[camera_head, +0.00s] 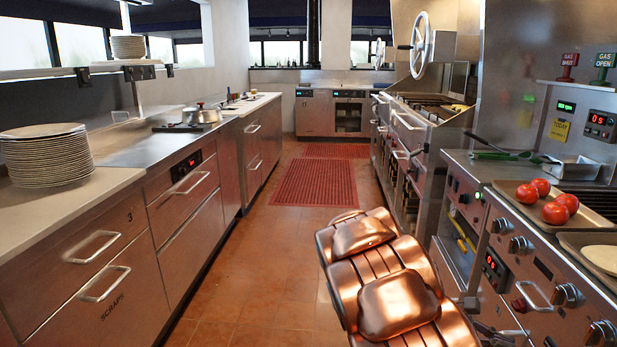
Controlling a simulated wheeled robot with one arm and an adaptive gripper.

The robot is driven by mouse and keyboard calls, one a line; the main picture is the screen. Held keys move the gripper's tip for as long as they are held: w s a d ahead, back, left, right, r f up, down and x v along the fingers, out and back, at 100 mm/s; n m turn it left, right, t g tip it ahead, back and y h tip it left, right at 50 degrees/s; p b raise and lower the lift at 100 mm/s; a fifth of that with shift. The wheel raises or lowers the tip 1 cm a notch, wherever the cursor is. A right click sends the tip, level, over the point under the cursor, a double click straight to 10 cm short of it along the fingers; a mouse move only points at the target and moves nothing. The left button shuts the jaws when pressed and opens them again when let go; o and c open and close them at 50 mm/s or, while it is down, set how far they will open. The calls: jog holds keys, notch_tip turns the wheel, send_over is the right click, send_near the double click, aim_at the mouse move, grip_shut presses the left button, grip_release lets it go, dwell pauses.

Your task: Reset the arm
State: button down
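A large copper-coloured, ribbed part, which seems to be my own arm, rises from the bottom edge at lower centre right. It stands in the aisle in front of the right-hand cooking line. I cannot make out gripper fingers in this view, nor anything held.
A tray (588,223) with red tomatoes (556,213) sits on the right counter, near a green-handled tool (503,155). Stacked plates (46,158) stand on the left counter, a pot (201,114) beyond. The tiled aisle with red mats (315,183) is free ahead.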

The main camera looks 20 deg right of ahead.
jog(key=s+a+r+m+t+y+p, duration=0.2)
jog(key=a+r+p, duration=0.4)
jog(key=a, duration=0.5)
jog(key=s+a+r+m+t+y+p, duration=0.2)
jog(key=a+r+y+p, duration=0.4)
jog(key=a, duration=0.6)
jog(key=s+a+r+m+t+y+p, duration=0.2)
jog(key=a+r+p, duration=0.6)
jog(key=a, duration=0.4)
jog(key=s+r+t+y, duration=0.1)
jog(key=s+y, duration=0.1)
jog(key=s, duration=0.1)
jog(key=shift+a+r+m+t, duration=0.15)
jog(key=shift+r+m+t, duration=0.15)
jog(key=shift+r, duration=0.1)
